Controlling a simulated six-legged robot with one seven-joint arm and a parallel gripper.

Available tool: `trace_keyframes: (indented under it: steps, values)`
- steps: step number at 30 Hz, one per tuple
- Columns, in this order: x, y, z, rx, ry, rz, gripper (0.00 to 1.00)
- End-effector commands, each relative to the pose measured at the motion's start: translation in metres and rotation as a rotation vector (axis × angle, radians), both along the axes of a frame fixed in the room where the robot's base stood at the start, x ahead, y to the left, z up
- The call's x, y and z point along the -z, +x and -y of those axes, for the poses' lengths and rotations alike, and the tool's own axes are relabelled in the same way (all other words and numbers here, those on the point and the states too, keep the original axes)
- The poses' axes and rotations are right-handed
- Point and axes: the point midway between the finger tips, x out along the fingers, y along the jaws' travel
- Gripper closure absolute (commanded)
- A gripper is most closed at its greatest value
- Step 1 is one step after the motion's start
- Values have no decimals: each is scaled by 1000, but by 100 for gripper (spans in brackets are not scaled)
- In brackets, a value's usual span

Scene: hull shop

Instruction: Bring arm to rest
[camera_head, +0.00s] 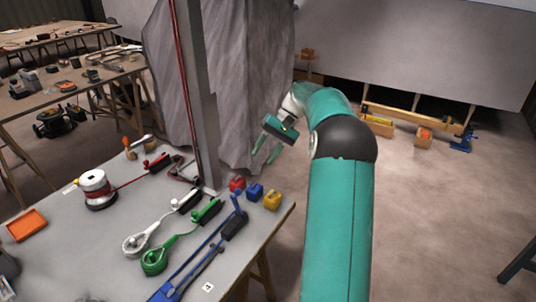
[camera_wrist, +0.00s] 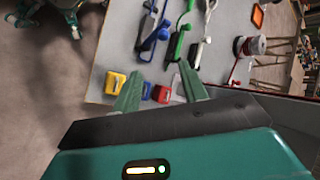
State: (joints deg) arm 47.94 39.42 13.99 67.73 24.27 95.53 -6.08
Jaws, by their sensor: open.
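My arm reaches out over the floor to the right of the grey table (camera_head: 105,245), its teal links bent at the elbow. My gripper (camera_head: 265,154) hangs at the arm's far end, beyond the table's back right corner and in front of the grey draped sheet. In the wrist view my gripper (camera_wrist: 158,82) shows two teal fingers spread apart with nothing between them. Past the fingers, the table edge shows with small yellow (camera_wrist: 114,83), blue (camera_wrist: 147,90) and red (camera_wrist: 161,94) blocks. The gripper appears clear of them all.
The table holds blue (camera_head: 200,255), green (camera_head: 155,260) and white (camera_head: 138,242) tools, a red-and-white spool (camera_head: 97,187) and an orange tray (camera_head: 27,225). A grey post (camera_head: 200,100) rises at its back edge. Wooden boxes (camera_head: 378,125) lie on the floor behind; the right floor is mostly open.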

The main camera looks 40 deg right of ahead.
Motion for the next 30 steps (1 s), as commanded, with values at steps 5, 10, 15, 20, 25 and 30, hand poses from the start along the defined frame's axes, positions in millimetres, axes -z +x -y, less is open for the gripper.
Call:
trace_keyframes:
  steps: [5,10,15,20,25,30]
  values:
    - [-5,0,-3,-1,-1,0,57]
    - [-6,0,-5,-1,-1,0,57]
    - [-6,0,-6,-1,-1,1,57]
    - [-6,0,-6,-1,-1,1,57]
    - [-8,0,-11,-5,-10,1,57]
    - [-28,-3,-49,-42,-96,5,57]
